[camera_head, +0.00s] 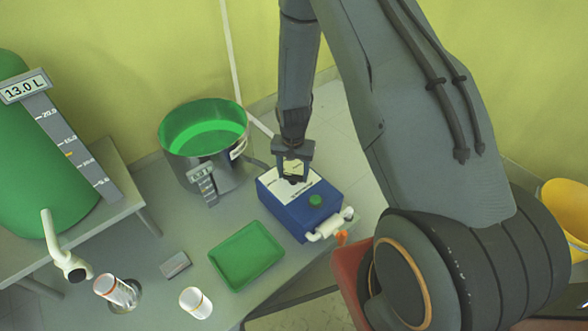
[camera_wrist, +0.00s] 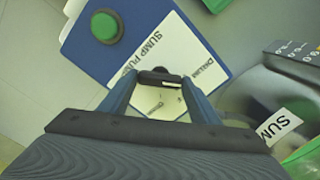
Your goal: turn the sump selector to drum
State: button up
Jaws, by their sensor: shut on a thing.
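The blue sump pump box (camera_head: 285,222) stands on the grey bench, with a white labelled plate on its top. In the wrist view the box (camera_wrist: 85,55) fills the upper left, and its white plate (camera_wrist: 178,45) reads "SUMP PUMP", with smaller lettering beside it. My gripper (camera_head: 292,180) points down onto the plate. In the wrist view my gripper (camera_wrist: 160,88) is shut on the small dark selector (camera_wrist: 158,77). The fingers hide part of the selector, and I cannot tell which position it points to.
A green button (camera_head: 315,200) and white pipe fitting (camera_head: 330,224) are on the box. A steel vessel with green liquid (camera_head: 205,140) stands close behind left. A green tray (camera_head: 246,256), a grey block (camera_head: 174,265) and two small containers (camera_head: 195,303) lie in front. A yellow bucket (camera_head: 566,210) is far right.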

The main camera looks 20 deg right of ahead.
aim_at(293, 175)
jog(key=shift+n+p, duration=0.55)
jog(key=shift+n, duration=0.25)
jog(key=o, duration=1)
jog(key=shift+o, duration=0.2)
jog(key=shift+r+p, duration=1.3)
jog(key=shift+r, duration=2.6)
